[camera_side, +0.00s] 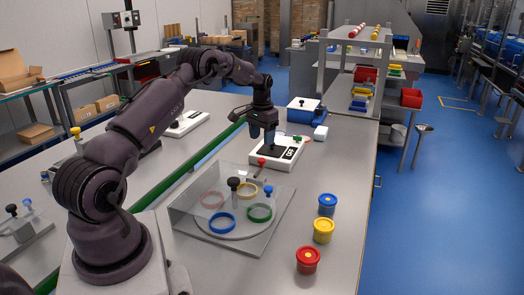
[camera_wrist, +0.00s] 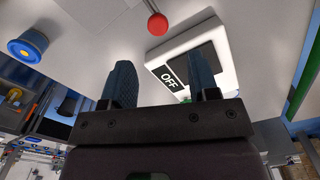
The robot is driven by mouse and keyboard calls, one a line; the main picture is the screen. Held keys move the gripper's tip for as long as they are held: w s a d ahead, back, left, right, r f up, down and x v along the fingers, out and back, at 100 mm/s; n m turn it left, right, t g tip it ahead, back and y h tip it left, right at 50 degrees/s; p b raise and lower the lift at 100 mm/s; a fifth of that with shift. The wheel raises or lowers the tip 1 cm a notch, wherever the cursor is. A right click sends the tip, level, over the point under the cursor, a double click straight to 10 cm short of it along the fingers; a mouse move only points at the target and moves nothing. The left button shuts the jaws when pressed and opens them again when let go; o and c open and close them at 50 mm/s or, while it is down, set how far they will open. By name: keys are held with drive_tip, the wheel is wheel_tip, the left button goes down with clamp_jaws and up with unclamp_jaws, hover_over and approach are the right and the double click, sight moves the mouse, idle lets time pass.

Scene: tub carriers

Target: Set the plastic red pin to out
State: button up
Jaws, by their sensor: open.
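The red pin shows as a red ball knob (camera_side: 262,161) on a thin rod, at the far edge of a grey plate fixture, just in front of a white OFF box (camera_side: 286,160). In the wrist view the red knob (camera_wrist: 157,24) is at the top middle, beyond my fingertips, with its metal rod running to the upper edge. Where the rod seats is not clear. My gripper (camera_side: 262,134) points down over the white box, behind the knob and apart from it. In the wrist view its two blue fingers (camera_wrist: 163,78) are spread with nothing between them.
The grey fixture (camera_side: 270,232) carries coloured rings, a clear cover and a black knob (camera_side: 233,183). Blue (camera_side: 327,205), yellow (camera_side: 323,231) and red (camera_side: 307,260) tubs stand to its right. A blue-and-white box (camera_side: 303,110) is behind. The bench's near right is bare.

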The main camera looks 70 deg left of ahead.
wheel_tip(320, 180, up, 5)
drive_tip(key=shift+r, duration=0.15)
idle(0.4)
drive_tip(key=s+d+r, duration=0.3)
drive_tip(key=d+r, duration=0.1)
drive_tip(key=d, duration=0.4)
drive_tip(key=s+d+r+t, duration=0.1)
drive_tip(key=s+d+r, duration=0.2)
drive_tip(key=d, duration=0.4)
drive_tip(key=s+d+r, duration=0.3)
drive_tip(key=d+r, duration=0.1)
drive_tip(key=d, duration=0.4)
drive_tip(key=s+d+r+m+t, duration=0.2)
drive_tip(key=s+d, duration=0.5)
drive_tip(key=s+d+r+m+t, duration=0.2)
drive_tip(key=s+d+r, duration=0.1)
drive_tip(key=s+d, duration=0.3)
drive_tip(key=shift+s+d+r+t, duration=0.2)
drive_tip(key=shift+s+d+t, duration=0.1)
drive_tip(key=shift+s+d, duration=0.1)
